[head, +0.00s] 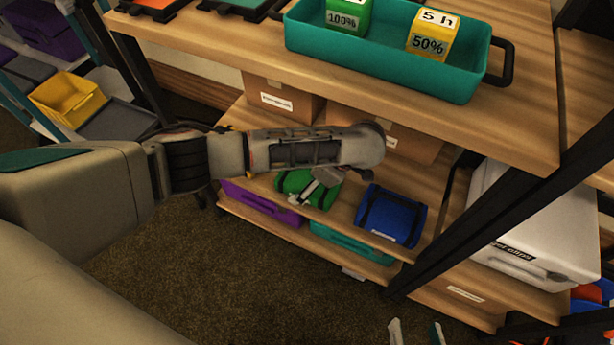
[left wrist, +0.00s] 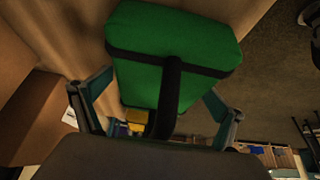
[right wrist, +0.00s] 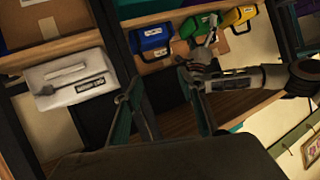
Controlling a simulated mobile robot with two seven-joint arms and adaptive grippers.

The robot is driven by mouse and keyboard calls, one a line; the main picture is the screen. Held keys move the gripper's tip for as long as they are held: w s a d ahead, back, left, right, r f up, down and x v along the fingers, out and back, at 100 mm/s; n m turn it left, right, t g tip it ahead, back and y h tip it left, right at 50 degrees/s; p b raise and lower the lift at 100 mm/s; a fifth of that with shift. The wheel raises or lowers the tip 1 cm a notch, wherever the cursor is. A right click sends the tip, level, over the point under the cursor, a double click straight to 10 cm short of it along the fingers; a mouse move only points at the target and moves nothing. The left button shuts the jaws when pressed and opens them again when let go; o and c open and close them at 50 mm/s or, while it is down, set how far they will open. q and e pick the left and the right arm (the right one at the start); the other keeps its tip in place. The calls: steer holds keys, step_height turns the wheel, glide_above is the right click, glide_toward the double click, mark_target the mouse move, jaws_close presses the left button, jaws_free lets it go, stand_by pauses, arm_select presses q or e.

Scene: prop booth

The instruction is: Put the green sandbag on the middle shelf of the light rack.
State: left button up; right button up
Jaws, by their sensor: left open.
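The green sandbag (head: 293,183), with black straps and a handle, rests on the rack's wooden middle shelf (head: 345,208), left of the blue sandbag (head: 390,217). My left gripper (head: 318,187) is open at the green sandbag and partly covers it in the head view. In the left wrist view the green sandbag (left wrist: 165,45) lies just beyond the spread fingers, its black handle between them; I cannot tell whether they touch it. The green sandbag (right wrist: 195,27) also shows in the right wrist view. My right gripper (right wrist: 160,100) is open and empty, away from the shelf.
A teal tray (head: 390,62) with green and yellow blocks stands on the shelf above, over my left arm. Cardboard boxes (head: 278,101) stand behind the sandbags. Purple and teal bins (head: 345,248) sit below. A white case (head: 535,235) and dark rack post are right. A yellow sandbag (right wrist: 237,15) shows too.

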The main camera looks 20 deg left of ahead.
arm_select(q)
steer(key=shift+r, duration=0.15)
steer(key=shift+d+r, duration=0.15)
steer(key=shift+r, duration=0.1)
steer(key=p+v, duration=0.1)
steer(key=v, duration=0.1)
steer(key=p+v, duration=0.1)
steer(key=v, duration=0.1)
steer(key=shift+w, duration=0.25)
steer(key=p+v, duration=0.1)
steer(key=v, duration=0.2)
steer(key=shift+s, duration=0.25)
steer(key=shift+f, duration=0.25)
arm_select(e)
steer(key=d+f+n, duration=0.1)
steer(key=s+d, duration=0.1)
steer(key=shift+d+f+n+g+h, duration=0.4)
steer(key=shift+r, duration=0.1)
